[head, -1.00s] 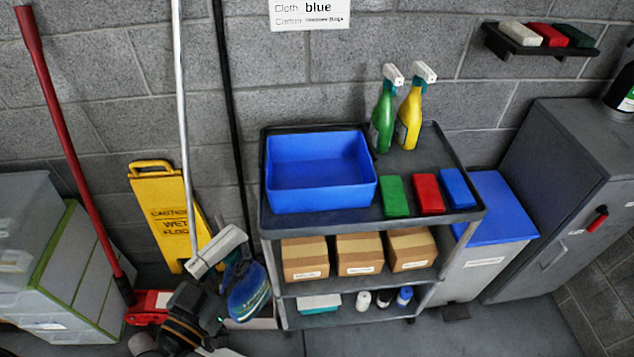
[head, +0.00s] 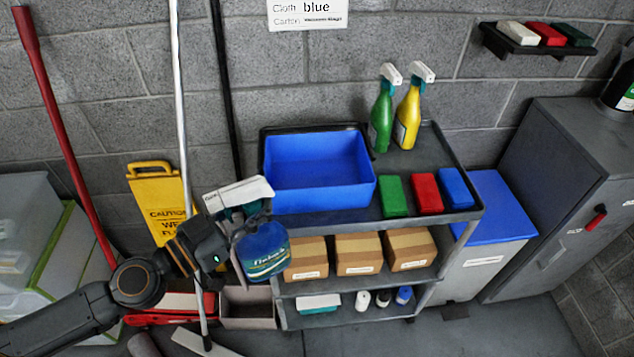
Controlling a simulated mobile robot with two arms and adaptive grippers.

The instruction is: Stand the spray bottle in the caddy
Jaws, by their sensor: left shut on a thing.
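The blue spray bottle (head: 263,252), with a white spray head and a label, is in my left gripper (head: 234,238). The gripper is shut on it from the left, and its fingers are partly hidden by the bottle. The bottle is roughly upright with a slight tilt. It shows in front of the cart's left front corner, below and left of the caddy. The caddy, an open blue bin (head: 322,198), stands on the left of the cart's top shelf and looks empty. My right gripper is not in view.
Green (head: 381,118) and yellow (head: 407,120) spray bottles stand at the back of the cart (head: 420,217). Green, red and blue cloths or pads (head: 426,192) lie right of the caddy. Cartons (head: 358,254) fill the middle shelf. A yellow floor sign (head: 158,195) and poles stand left.

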